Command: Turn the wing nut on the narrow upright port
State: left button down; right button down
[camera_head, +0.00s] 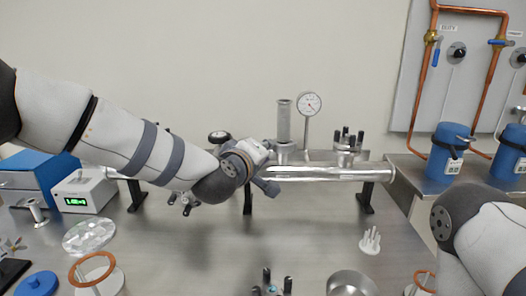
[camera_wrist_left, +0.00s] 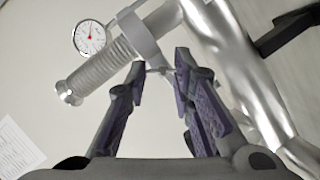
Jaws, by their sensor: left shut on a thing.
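The narrow upright port (camera_head: 284,122) is a ribbed metal tube rising from the horizontal pipe. In the left wrist view its ribbed tube (camera_wrist_left: 104,62) lies tilted, with a metal clamp band (camera_wrist_left: 146,36) around its base. My left gripper (camera_head: 272,178) is beside the base of this port. My right gripper is outside the frames; only part of my right arm shows.
A dial gauge (camera_head: 309,104) stands just right of the port, with a flanged port with dark studs (camera_head: 346,142) farther right. A metal cup (camera_head: 350,284) and a white peg stand (camera_head: 370,241) are in front.

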pick_arm(q)
jog(key=shift+a+f, duration=0.1)
jog(key=shift+f, duration=0.3)
jog(key=c, duration=1.2)
grip_release()
jog(key=shift+c, duration=0.2)
jog(key=shift+r, duration=0.15)
jog(key=v, duration=1.2)
